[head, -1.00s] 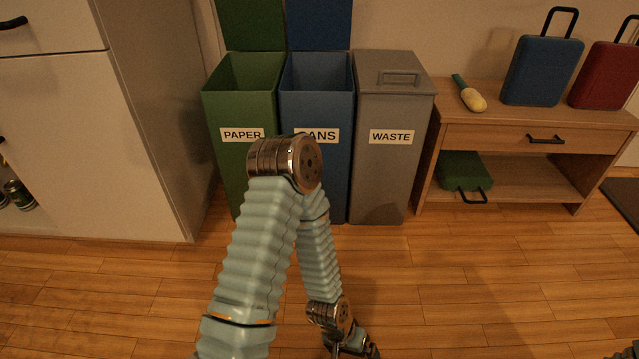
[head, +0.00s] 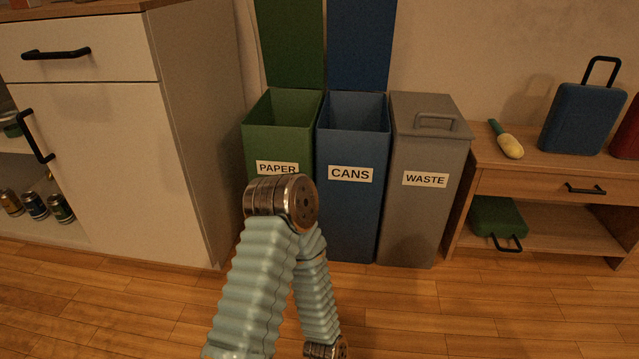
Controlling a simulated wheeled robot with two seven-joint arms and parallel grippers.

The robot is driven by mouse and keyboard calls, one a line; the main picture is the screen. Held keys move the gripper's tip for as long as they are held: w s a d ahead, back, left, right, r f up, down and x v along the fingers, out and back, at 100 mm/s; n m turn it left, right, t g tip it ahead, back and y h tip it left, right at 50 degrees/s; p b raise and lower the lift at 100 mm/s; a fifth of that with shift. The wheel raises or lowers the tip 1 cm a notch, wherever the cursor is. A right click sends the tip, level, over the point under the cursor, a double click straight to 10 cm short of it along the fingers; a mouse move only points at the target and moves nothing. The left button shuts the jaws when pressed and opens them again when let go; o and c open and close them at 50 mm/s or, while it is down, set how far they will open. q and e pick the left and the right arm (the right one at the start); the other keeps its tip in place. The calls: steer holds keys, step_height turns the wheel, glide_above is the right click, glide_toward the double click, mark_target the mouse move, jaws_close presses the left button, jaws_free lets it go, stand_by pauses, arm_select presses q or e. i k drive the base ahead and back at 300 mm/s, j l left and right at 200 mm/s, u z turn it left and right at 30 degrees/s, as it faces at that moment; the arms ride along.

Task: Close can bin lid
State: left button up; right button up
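The blue can bin (head: 349,215), labelled CANS, stands in the middle of three bins against the wall. Its top is open. Its blue lid (head: 360,45) stands upright behind the opening, cut off by the top edge of the view. One of my arms, with its elbow raised, is in front of the bins and covers the lower part of the green bin. Neither of my grippers shows in the head view; only a wrist joint is at the bottom edge.
The green paper bin (head: 283,125) at the left is open, its green lid (head: 290,45) upright. The grey waste bin (head: 425,200) is closed. A white cabinet (head: 110,150) stands left, a wooden side table (head: 545,187) right. Wooden floor (head: 450,310) in front is clear.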

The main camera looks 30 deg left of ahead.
mark_target(359, 33)
steer(key=j+u, duration=0.2)
steer(key=u, duration=0.65)
steer(key=i+l+u, duration=0.1)
steer(key=l, duration=0.35)
steer(key=i+l+u, duration=0.1)
steer(key=l, duration=0.35)
steer(key=i+l, duration=0.2)
steer(key=l, duration=0.25)
steer(key=i+l+u, duration=0.15)
steer(key=l, duration=0.35)
